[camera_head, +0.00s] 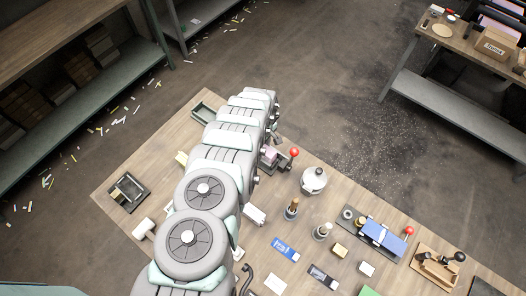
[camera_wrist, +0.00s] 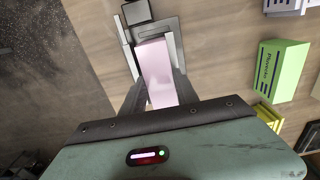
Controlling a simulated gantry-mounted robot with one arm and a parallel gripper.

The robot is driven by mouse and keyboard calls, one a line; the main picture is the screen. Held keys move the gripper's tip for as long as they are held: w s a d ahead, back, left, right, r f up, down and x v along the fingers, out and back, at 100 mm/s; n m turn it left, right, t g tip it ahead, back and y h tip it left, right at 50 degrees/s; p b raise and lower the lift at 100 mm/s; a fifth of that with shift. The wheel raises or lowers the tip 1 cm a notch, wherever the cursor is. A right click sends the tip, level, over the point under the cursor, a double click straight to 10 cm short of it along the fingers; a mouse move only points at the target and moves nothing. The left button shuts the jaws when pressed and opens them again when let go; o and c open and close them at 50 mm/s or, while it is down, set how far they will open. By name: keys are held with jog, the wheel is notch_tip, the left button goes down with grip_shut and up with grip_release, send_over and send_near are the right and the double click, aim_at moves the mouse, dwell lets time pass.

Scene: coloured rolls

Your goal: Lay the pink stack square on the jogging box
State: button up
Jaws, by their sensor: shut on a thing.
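The pink stack (camera_wrist: 157,62) is a pale pink block between my fingers in the wrist view. My gripper (camera_wrist: 159,84) is shut on it, with a dark finger on each side. The stack's far end lies at a grey metal fixture (camera_wrist: 165,24) with raised walls, which looks like the jogging box. I cannot tell whether the stack touches its floor. In the head view a bit of the pink stack (camera_head: 269,153) shows beside my arm, near a red-knobbed lever (camera_head: 294,152). My arm hides the gripper and most of the fixture there.
A green box (camera_wrist: 280,70) stands right of the gripper in the wrist view. In the head view, a white round pot (camera_head: 314,180), a blue-topped device (camera_head: 384,236) and small blocks crowd the table's right side. A dark tray (camera_head: 128,191) lies at left.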

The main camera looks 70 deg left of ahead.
jog(key=shift+r+p, duration=1.45)
jog(key=shift+r, duration=0.9)
